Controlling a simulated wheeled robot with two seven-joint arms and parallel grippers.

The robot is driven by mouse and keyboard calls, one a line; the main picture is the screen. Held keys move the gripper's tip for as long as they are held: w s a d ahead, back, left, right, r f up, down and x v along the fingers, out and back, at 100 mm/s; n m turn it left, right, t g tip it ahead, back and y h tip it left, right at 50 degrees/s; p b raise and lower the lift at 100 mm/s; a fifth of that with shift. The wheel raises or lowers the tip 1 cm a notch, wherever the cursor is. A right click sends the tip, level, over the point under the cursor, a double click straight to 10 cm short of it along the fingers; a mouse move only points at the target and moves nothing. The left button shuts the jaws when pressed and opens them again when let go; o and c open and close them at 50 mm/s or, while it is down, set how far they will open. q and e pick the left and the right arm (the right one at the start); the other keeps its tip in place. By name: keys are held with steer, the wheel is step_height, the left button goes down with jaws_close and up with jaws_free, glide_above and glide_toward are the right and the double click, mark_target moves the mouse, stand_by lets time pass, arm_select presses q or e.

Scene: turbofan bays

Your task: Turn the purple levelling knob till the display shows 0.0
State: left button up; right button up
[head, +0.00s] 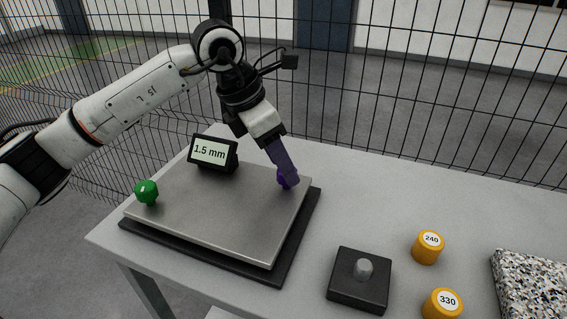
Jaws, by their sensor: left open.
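The purple levelling knob (288,182) stands at the far right corner of the grey metal plate (220,210). My left gripper (286,174) reaches down from above, its purple-looking fingers right at the knob and partly hiding it. The jaws are open; whether they touch the knob cannot be made out. The display (212,152) stands behind the plate and reads 1.5 mm. A green knob (147,191) sits at the plate's left corner. My right gripper is not in view.
On the table's right are a black block with a grey peg (358,280), two orange cylinders marked 240 (428,247) and 330 (442,304), and a speckled slab (530,285). A wire fence (420,80) stands behind the table.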

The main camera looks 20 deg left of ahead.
arm_select(q)
steer(key=shift+w+d+f, duration=0.15)
steer(key=shift+w+f, duration=0.05)
steer(key=shift+f, duration=0.5)
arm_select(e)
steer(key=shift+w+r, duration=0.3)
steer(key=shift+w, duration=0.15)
arm_select(q)
steer(key=c, duration=1.1)
steer(key=shift+o, duration=0.2)
